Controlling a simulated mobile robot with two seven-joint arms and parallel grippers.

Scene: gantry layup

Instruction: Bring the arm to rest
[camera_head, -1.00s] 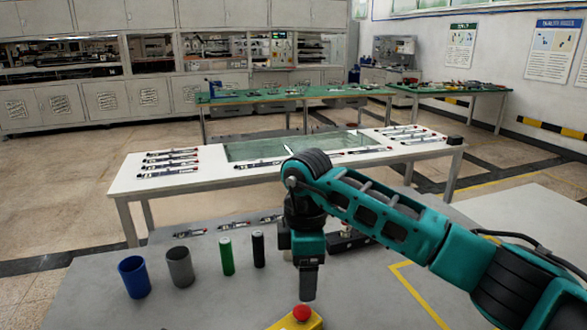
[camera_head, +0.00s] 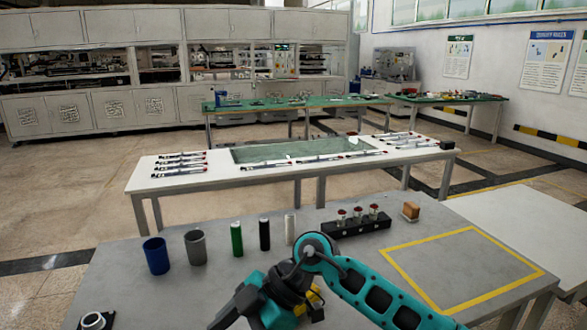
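My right arm comes in from the bottom right and bends low over the front of the grey table (camera_head: 350,265). Its dark end, with the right gripper (camera_head: 228,312), points down and left at the bottom edge of the head view. The fingertips are not clear, so I cannot tell whether it is open or shut. I see no object held in it. My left gripper is not in view.
A blue cup (camera_head: 156,256), grey cup (camera_head: 196,247), green cylinder (camera_head: 237,239), black cylinder (camera_head: 264,234) and white cylinder (camera_head: 290,229) stand behind the arm. A black block (camera_head: 357,227) holds red-topped pieces. A brown block (camera_head: 411,211) sits right. The yellow-outlined area (camera_head: 465,265) is empty.

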